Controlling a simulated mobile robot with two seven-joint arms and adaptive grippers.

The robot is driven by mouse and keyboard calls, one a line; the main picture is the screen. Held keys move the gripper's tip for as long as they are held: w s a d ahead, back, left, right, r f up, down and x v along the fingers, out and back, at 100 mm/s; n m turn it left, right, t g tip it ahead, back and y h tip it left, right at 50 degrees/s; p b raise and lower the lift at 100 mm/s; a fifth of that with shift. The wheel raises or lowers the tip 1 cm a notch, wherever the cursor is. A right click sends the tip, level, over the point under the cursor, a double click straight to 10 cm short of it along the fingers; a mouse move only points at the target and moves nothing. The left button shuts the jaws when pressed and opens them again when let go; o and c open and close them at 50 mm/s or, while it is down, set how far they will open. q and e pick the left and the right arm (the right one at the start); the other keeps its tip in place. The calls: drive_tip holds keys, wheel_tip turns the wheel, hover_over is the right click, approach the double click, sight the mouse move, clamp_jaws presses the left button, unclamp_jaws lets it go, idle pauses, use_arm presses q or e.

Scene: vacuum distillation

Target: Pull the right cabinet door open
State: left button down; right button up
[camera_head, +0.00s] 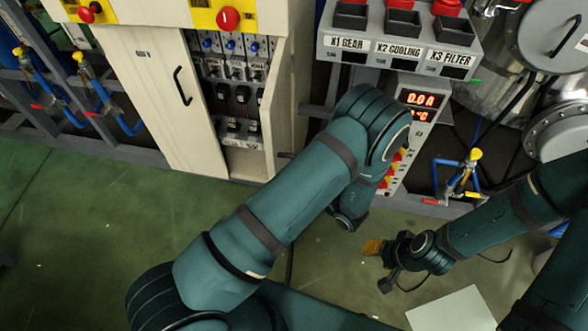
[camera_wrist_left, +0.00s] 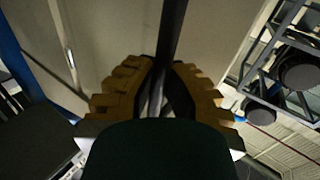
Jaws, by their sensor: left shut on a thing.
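The cabinet (camera_head: 150,95) is beige; its left door with a black handle (camera_head: 182,86) is closed. Its right half is open and shows rows of breakers (camera_head: 235,92) inside. The right door (camera_head: 287,100) appears swung out, seen at a steep angle. In the left wrist view a dark bar, the door handle (camera_wrist_left: 172,40), runs between the ridged brown fingers of my left gripper (camera_wrist_left: 160,88), which is shut on it, with a beige panel behind. In the head view my arm hides that gripper. My right gripper (camera_head: 373,247) hangs low over the floor, clear of the cabinet; its finger gap is unclear.
A control box (camera_head: 398,45) with labelled switches and a red display (camera_head: 420,100) stands right of the cabinet. Blue pipes with yellow valves flank both sides, with steel vessels at the far right. Green floor (camera_head: 90,230) is open in front. A pale sheet (camera_head: 452,310) lies at the bottom.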

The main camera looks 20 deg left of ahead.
use_arm(q)
drive_tip(key=shift+s+f, duration=0.15)
drive_tip(key=shift+s, duration=0.05)
drive_tip(key=c, duration=1)
unclamp_jaws()
drive_tip(key=shift+d, duration=0.1)
drive_tip(key=shift+w+r, duration=0.1)
drive_tip(key=shift+r, duration=0.25)
approach(278, 137)
drive_tip(key=x, duration=0.5)
drive_tip(key=shift+w+f, duration=0.2)
drive_tip(key=shift+f, duration=0.1)
drive_tip(key=shift+d, duration=0.1)
